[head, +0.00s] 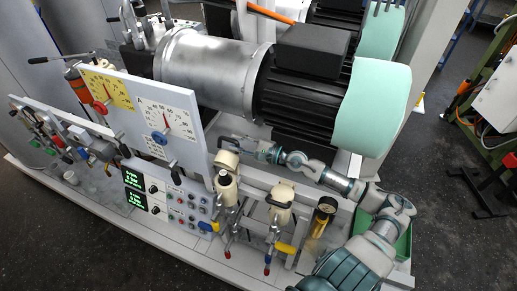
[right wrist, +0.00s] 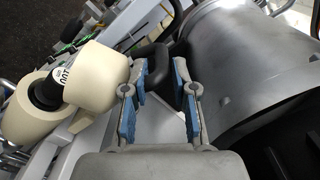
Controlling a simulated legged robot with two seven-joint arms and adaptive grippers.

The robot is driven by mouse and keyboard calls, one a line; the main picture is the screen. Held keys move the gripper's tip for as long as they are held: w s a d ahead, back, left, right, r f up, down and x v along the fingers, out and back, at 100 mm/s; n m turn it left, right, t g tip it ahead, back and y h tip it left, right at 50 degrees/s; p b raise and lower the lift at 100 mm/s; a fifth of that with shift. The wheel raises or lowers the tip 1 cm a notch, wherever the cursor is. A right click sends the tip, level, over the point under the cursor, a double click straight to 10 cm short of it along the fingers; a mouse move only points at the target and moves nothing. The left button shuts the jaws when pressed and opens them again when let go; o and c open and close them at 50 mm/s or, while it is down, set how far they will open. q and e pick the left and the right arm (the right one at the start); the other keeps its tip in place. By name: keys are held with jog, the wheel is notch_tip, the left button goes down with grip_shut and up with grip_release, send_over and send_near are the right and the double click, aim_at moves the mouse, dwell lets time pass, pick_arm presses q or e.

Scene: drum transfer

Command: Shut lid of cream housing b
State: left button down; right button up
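Two cream housings stand on the front panel in the head view, a left one (head: 226,186) and a right one (head: 281,196). I cannot read which is b. The left one has a raised cream lid (head: 227,160), with a dark handle (head: 230,139) near my right gripper (head: 246,147). In the right wrist view a cream rounded part (right wrist: 98,76) lies left of my right gripper (right wrist: 157,72). Its blue-padded fingers are apart, with a dark handle (right wrist: 152,56) between or just beyond the tips; contact is unclear. My left gripper is not in view.
A large metal drum (head: 205,72) and black motor (head: 310,100) stand close behind my right gripper. A white gauge board (head: 165,125) rises at left. Clamps with coloured handles (head: 287,248) stand in front. A green tray (head: 403,243) sits at right.

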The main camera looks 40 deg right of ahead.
jog(key=v, duration=0.8)
jog(key=shift+d+f, duration=0.1)
jog(key=shift+f, duration=0.1)
